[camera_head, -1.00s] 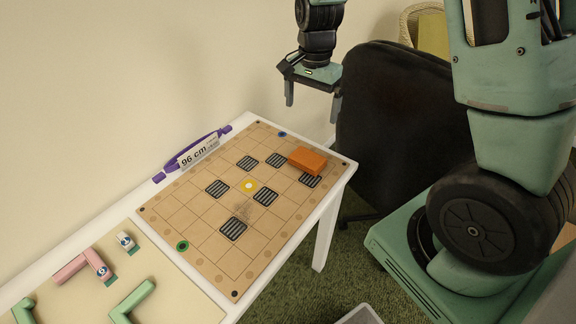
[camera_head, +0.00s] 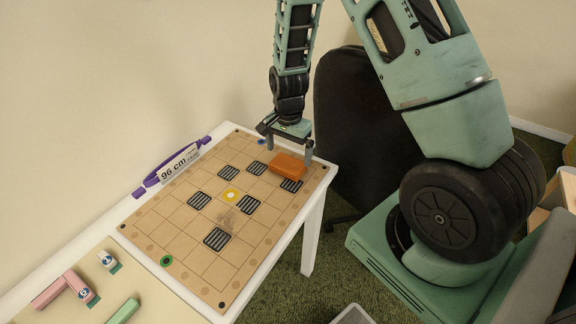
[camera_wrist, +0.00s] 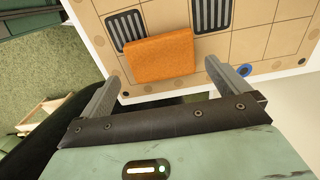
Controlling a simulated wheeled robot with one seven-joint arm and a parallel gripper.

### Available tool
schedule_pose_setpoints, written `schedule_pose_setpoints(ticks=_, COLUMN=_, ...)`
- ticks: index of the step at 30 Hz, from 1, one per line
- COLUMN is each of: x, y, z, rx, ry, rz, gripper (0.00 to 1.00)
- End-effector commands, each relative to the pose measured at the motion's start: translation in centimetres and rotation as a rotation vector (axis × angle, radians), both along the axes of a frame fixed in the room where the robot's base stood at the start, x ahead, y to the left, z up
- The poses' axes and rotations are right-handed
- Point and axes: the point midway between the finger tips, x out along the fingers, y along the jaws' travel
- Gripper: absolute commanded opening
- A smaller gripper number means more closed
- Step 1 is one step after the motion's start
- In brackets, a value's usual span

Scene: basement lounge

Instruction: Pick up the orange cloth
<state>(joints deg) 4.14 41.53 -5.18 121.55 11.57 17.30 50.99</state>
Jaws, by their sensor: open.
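The orange cloth (camera_head: 287,167) is a small folded block lying on the tan grid board (camera_head: 190,225), near the far right end of the white table. It partly covers a black striped square. My gripper (camera_head: 289,156) is open and points down just behind and above the cloth. In the wrist view the cloth (camera_wrist: 160,57) lies ahead of my gripper (camera_wrist: 170,82), between the lines of the two fingers. The fingers do not appear to touch it.
A purple-handled item with a "96 cm" label (camera_head: 180,163) lies along the wall side of the table (camera_head: 309,212). Pink and green pieces (camera_head: 62,288) lie at the near left. A dark chair (camera_head: 362,130) stands close beyond the table's right end. Green carpet (camera_head: 300,295) is below.

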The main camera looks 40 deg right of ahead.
Motion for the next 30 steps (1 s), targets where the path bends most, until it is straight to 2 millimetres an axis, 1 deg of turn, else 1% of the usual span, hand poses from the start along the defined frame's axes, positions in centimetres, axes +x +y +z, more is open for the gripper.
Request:
schedule_pose_setpoints(ticks=6, x=0.1, y=0.0, z=-3.1, rx=0.001, ry=0.004, rz=0.001, gripper=1.0)
schedule_pose_setpoints(ticks=9, x=0.2, y=-0.1, z=-4.0, rx=0.0, ry=0.003, rz=0.0, gripper=1.0)
schedule_pose_setpoints(ticks=12, x=0.2, y=0.0, z=-4.4, rx=0.001, ry=0.001, rz=0.0, gripper=1.0)
schedule_pose_setpoints(ticks=18, x=0.2, y=0.0, z=-4.4, rx=0.0, ry=0.001, rz=0.001, gripper=1.0)
schedule_pose_setpoints(ticks=20, x=0.2, y=0.0, z=-4.4, rx=0.0, ry=0.001, rz=0.001, gripper=0.83)
schedule_pose_setpoints(ticks=21, x=0.2, y=0.0, z=-4.4, rx=0.0, ry=0.001, rz=0.001, gripper=0.72)
schedule_pose_setpoints(ticks=22, x=0.2, y=0.0, z=-4.4, rx=0.0, ry=0.001, rz=0.001, gripper=0.68)
schedule_pose_setpoints(ticks=23, x=0.2, y=0.0, z=-4.4, rx=0.001, ry=0.001, rz=0.001, gripper=0.68)
schedule_pose_setpoints(ticks=24, x=0.2, y=0.0, z=-4.4, rx=0.0, ry=0.001, rz=0.001, gripper=0.64)
schedule_pose_setpoints(ticks=30, x=0.2, y=0.0, z=-4.3, rx=0.0, ry=0.001, rz=0.001, gripper=0.64)
